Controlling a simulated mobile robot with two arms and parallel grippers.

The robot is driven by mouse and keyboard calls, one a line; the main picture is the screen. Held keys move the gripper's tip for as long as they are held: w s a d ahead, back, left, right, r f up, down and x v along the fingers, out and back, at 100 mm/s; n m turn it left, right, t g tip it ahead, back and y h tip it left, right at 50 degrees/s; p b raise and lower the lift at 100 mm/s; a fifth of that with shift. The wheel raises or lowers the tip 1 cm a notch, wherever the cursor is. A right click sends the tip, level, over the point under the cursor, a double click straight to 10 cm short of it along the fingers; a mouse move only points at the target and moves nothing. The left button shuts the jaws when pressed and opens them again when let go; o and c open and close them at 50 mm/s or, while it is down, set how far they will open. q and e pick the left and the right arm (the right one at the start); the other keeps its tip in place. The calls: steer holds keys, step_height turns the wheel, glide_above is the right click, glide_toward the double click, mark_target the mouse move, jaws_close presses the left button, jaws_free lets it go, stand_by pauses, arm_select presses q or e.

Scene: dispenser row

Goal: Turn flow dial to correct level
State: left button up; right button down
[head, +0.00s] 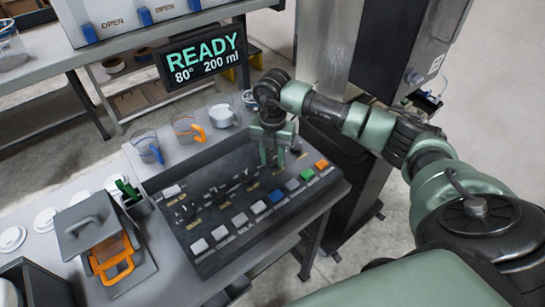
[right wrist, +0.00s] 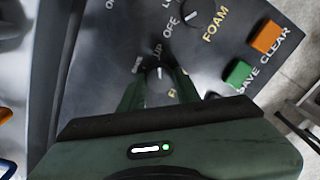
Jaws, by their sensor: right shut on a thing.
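The dark control panel (head: 205,220) lies on the counter with several dials and a row of coloured buttons. My right gripper (head: 272,158) reaches down onto the panel's far right part. In the right wrist view its two green fingers (right wrist: 160,88) are shut on a small dark dial (right wrist: 158,73) with a white pointer mark. A label beside this dial is mostly hidden by the gripper; only a letter like F shows, so I cannot read its name. The display (head: 203,57) reads READY, 80°, 200 ml. My left gripper is not in view.
A FOAM dial (right wrist: 202,12) sits close to the held dial, with an orange CLEAR button (right wrist: 267,37) and a green SAVE button (right wrist: 238,73) at the right. Cups (head: 188,130) stand behind the panel. A grey device with an orange handle (head: 112,262) is at the left.

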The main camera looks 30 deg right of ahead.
mark_target(272, 160)
steer(key=shift+w+r, duration=0.1)
steer(key=c, duration=1)
jaws_free()
step_height(272, 160, up, 7)
steer(key=shift+f+b, duration=0.2)
steer(key=shift+b, duration=0.95)
steer(key=shift+r, duration=0.55)
